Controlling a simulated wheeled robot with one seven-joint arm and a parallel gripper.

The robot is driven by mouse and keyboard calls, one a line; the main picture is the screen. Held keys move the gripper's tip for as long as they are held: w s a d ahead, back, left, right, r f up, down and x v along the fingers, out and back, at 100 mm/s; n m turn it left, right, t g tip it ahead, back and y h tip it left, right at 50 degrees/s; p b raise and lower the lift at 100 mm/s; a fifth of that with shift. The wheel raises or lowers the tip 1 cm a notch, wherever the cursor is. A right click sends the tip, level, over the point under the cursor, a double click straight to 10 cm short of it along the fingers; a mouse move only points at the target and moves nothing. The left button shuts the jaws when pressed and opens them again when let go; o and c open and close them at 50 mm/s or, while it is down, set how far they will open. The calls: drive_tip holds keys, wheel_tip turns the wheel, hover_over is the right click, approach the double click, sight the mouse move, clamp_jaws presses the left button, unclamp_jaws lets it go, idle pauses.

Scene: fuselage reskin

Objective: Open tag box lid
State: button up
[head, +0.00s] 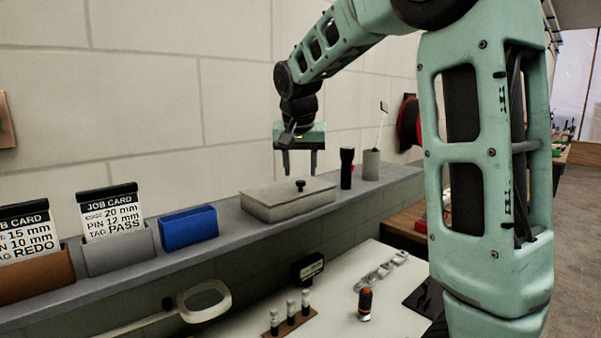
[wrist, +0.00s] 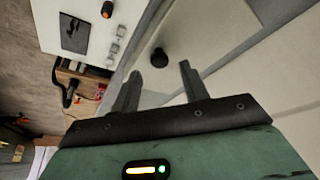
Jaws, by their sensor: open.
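The tag box (head: 286,205) is a low, light grey box on the grey shelf. Its flat lid (head: 270,190) is on and looks closed, with a small black knob (head: 300,185) on top. My gripper (head: 300,174) hangs above the lid, fingers pointing down, open and empty. In the wrist view the knob (wrist: 159,57) shows beyond and between the two fingertips (wrist: 160,75), apart from both. The lid (wrist: 205,35) fills the upper middle of that view.
A black flashlight (head: 347,168) and a grey cup (head: 370,164) stand right of the box. A blue bin (head: 189,227) and job card holders (head: 117,250) are to the left. Below, a white table (head: 340,312) holds small tools. The wall (head: 150,90) is close behind.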

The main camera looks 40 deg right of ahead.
sight(301, 182)
drive_tip(key=shift+x, duration=1.5)
drive_tip(key=shift+c, duration=0.2)
